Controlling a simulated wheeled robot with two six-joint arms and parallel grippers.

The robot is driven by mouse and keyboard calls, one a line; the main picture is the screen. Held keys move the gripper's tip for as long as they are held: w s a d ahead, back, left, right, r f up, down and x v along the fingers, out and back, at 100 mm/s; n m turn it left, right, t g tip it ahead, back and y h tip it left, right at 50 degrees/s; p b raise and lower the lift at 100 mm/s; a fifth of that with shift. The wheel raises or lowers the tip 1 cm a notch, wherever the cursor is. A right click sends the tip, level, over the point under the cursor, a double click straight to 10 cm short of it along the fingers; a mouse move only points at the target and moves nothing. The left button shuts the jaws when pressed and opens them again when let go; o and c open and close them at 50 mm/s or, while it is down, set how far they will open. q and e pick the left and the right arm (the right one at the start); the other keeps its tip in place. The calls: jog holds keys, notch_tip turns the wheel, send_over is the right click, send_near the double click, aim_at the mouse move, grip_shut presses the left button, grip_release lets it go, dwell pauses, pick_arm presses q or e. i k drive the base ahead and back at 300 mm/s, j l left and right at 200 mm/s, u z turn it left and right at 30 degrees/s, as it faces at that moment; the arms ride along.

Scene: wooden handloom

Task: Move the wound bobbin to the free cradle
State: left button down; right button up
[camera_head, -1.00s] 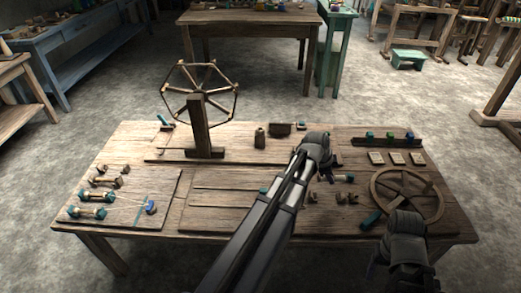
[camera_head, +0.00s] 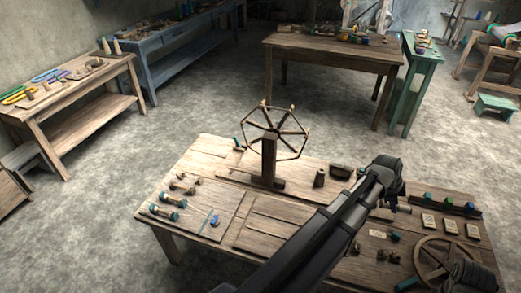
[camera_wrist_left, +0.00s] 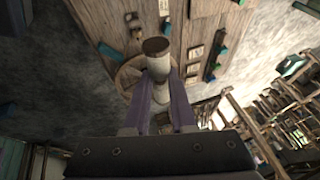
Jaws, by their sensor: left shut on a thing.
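My left gripper (camera_head: 392,168) is over the right half of the wooden worktable (camera_head: 208,148). In the left wrist view the two fingers (camera_wrist_left: 160,118) are shut on a pale spool-shaped piece with a brown round end, which I take for the wound bobbin (camera_wrist_left: 158,62). In the head view my gripper and arm hide most of it. Teal-ended bobbins (camera_head: 164,212) lie on the board at the table's left, with small brown supports (camera_head: 183,187) behind them. I cannot tell which cradle is free. My right gripper (camera_head: 468,278) is at the bottom right corner, its fingers unclear.
A spoked yarn wheel (camera_head: 270,150) on a post stands upright at the table's back middle. A flat spoked wheel (camera_head: 420,262) lies at the front right. A rack of coloured pieces (camera_head: 452,207) and pale tiles (camera_head: 450,226) are at the right.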

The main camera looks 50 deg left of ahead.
aim_at(174, 185)
jog(key=k+j+u, duration=0.1)
jog(key=j, duration=0.55)
jog(key=k+j+u, duration=0.15)
jog(key=j, duration=0.5)
jog(key=k+j+u, duration=0.1)
jog(key=k+j, duration=0.15)
jog(key=j, duration=0.45)
jog(key=k+j+u, duration=0.15)
jog(key=j, duration=0.55)
jog(key=j+u, duration=0.1)
jog(key=j, duration=0.6)
